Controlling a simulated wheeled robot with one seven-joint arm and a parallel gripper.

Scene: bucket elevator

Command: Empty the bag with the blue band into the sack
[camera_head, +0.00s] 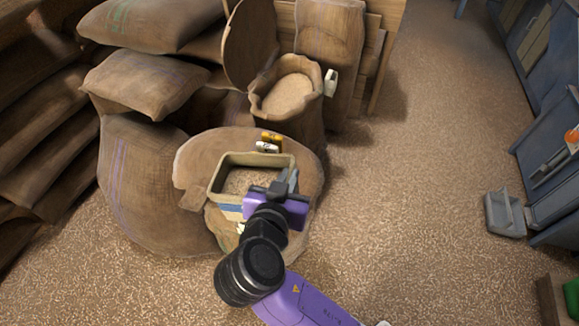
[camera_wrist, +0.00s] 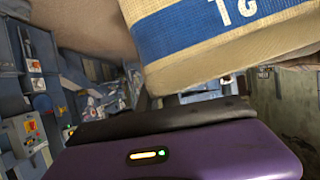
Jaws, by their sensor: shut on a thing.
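The bag with the blue band (camera_head: 229,211) is cream coloured, has a wide rectangular mouth and holds grain. It is upright, at or just above a round wooden board (camera_head: 195,152); whether it touches the board I cannot tell. My gripper (camera_head: 285,183) is shut on the right side of its rim. In the wrist view the bag's blue band (camera_wrist: 200,28) with white lettering fills the top. The open sack (camera_head: 310,112), with a rolled rim and grain inside, stands behind and to the right of the board. My arm hides the bag's lower front.
A small orange item (camera_head: 271,137) and a white item (camera_head: 266,147) lie on the board behind the bag. A round lid (camera_head: 249,45) leans beside the open sack, and a pale clip (camera_head: 330,82) sits on its rim. Full sacks (camera_head: 148,82) are piled left.

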